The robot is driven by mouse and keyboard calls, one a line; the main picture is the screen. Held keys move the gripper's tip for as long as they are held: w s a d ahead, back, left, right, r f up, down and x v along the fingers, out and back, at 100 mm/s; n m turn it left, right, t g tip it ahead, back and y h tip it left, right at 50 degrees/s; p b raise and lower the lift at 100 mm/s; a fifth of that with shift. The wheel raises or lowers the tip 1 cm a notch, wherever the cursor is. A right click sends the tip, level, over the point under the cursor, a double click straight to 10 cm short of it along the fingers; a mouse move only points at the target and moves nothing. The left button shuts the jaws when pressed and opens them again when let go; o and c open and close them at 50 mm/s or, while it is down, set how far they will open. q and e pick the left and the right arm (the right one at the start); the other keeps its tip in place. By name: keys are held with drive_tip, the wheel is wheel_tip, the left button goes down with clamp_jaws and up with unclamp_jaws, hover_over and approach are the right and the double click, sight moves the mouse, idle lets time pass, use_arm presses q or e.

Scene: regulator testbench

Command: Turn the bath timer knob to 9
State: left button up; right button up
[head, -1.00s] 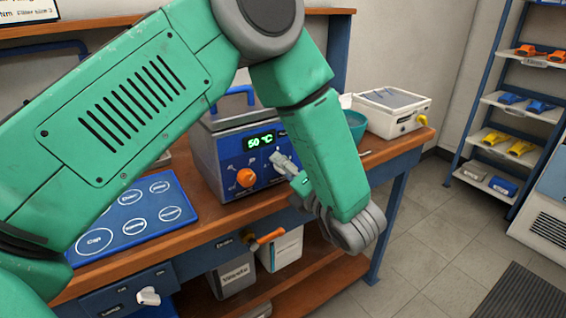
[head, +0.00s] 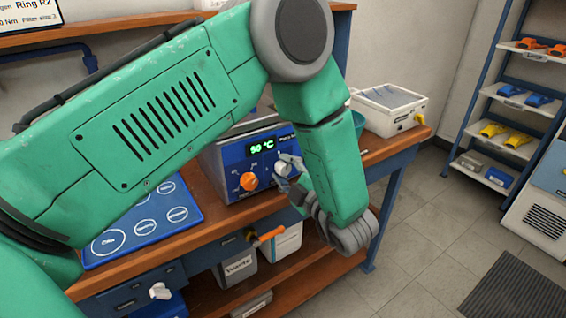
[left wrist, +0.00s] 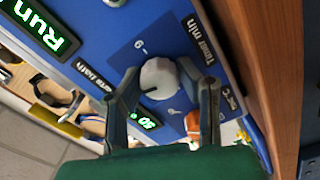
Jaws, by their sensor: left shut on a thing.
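The bath is a grey box with a blue front panel (head: 232,157) and a green display (head: 262,146) reading 50 °C. An orange knob (head: 249,181) sits low on the panel. The timer knob (left wrist: 160,78) is a pale round knob under the label "Timer min" (left wrist: 204,40) in the left wrist view. It bears a dark line; I cannot tell which number it meets. My left gripper (head: 287,168) is at this knob, with one finger on each side and shut on it. My right gripper is not in view.
A blue mat with white circles (head: 184,232) lies left of the bath on the wooden bench. A white box (head: 391,108) stands at the back right. An orange-handled valve (head: 268,236) juts out below the bench top. Open floor lies to the right.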

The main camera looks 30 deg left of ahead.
use_arm(q)
drive_tip(key=m, duration=0.1)
drive_tip(key=m+p, duration=0.1)
drive_tip(key=m, duration=0.1)
drive_tip(key=m+p, duration=0.1)
drive_tip(key=shift+d+f+m, duration=0.2)
drive_tip(key=shift+d+m, duration=0.05)
drive_tip(key=shift+m, duration=0.15)
drive_tip(key=m+p, duration=0.2)
drive_tip(key=m, duration=0.1)
drive_tip(key=shift+m, duration=0.3)
drive_tip(key=m+p, duration=0.1)
drive_tip(key=m, duration=0.2)
drive_tip(key=shift+m+p, duration=0.3)
drive_tip(key=shift+f+m+p, duration=0.1)
drive_tip(key=shift+m+p, duration=0.45)
drive_tip(key=shift+m, duration=1.25)
drive_tip(key=o, duration=1.1)
drive_tip(key=shift+o, duration=0.2)
drive_tip(key=shift+w, duration=0.1)
